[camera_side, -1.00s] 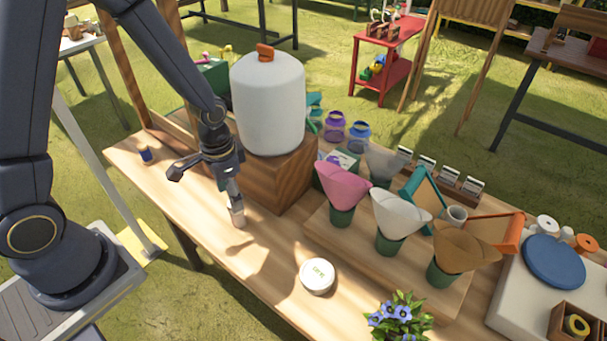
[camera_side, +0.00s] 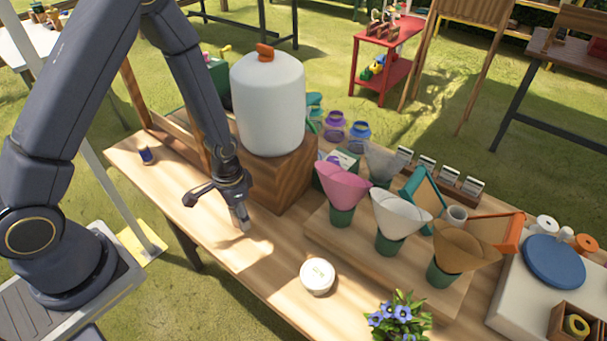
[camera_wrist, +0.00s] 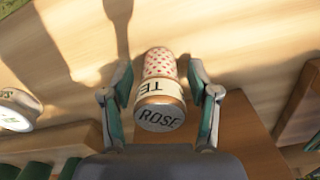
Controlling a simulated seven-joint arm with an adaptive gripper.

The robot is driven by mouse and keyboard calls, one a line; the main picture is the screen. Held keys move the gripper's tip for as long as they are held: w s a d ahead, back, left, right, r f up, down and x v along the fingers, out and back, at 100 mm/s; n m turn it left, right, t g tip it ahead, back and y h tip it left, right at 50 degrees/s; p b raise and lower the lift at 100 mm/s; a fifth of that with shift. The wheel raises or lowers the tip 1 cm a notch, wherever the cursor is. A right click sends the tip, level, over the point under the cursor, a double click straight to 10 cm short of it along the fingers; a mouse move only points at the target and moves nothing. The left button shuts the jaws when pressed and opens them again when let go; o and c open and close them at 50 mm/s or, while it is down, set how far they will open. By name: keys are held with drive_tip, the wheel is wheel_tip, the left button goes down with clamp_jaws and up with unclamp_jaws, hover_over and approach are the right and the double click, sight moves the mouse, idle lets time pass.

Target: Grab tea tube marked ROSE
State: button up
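The tea tube (camera_wrist: 160,92) stands between my fingers in the wrist view.
A wooden block (camera_side: 285,178) bearing a large white container (camera_side: 268,105) stands close behind my gripper. A round white lidded tin (camera_side: 317,276) is to the front right. Paper cones (camera_side: 400,212) in green holders stand further right. The left table top is mostly clear.

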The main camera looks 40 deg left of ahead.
drive_tip(key=c, duration=1)
drive_tip(key=shift+c, duration=0.2)
